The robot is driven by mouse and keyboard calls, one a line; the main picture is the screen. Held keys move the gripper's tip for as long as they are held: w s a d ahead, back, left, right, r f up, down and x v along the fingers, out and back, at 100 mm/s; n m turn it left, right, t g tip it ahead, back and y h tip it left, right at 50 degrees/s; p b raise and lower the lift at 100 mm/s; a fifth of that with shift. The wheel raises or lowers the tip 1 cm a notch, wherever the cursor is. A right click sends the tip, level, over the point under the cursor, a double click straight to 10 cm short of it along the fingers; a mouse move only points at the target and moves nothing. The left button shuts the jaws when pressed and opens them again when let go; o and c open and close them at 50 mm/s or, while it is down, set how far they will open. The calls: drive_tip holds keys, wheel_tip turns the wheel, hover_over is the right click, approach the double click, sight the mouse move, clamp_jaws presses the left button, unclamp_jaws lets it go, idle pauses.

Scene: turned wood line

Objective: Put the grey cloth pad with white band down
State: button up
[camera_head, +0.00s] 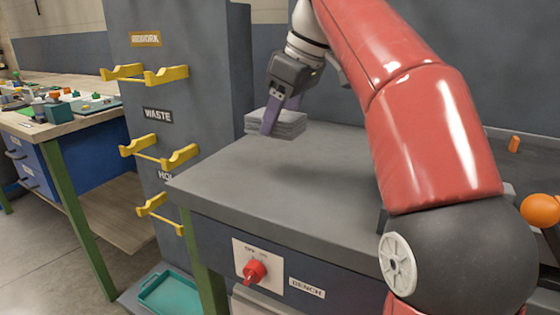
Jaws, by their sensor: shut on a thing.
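My gripper (275,117) points down at the far left part of the grey bench top (290,180). Its purple fingers are at a stack of folded grey cloth pads (291,124), shut on the grey pad at or near the top. The stack lies by the back edge of the bench. My fingers hide part of its front, and I cannot make out a white band on the held pad. Whether the held pad touches the pads below is too small to tell.
A grey panel with yellow hooks (165,76) and labels stands left of the bench. A red rotary switch (255,272) is on the bench front. An orange ball (540,209) is at the right. A teal tray (168,292) lies low. The middle bench top is clear.

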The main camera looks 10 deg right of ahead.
sight(301, 119)
drive_tip(key=shift+f+b, duration=0.6)
drive_tip(key=shift+f, duration=3.2)
drive_tip(key=shift+f+b, duration=0.3)
drive_tip(key=shift+f, duration=0.1)
drive_tip(key=o, duration=1)
drive_tip(key=shift+o, duration=0.2)
drive_tip(key=v, duration=0.2)
drive_tip(key=p+v, duration=0.1)
drive_tip(key=v, duration=0.5)
drive_tip(key=shift+d+p, duration=0.3)
drive_tip(key=shift+p, duration=0.1)
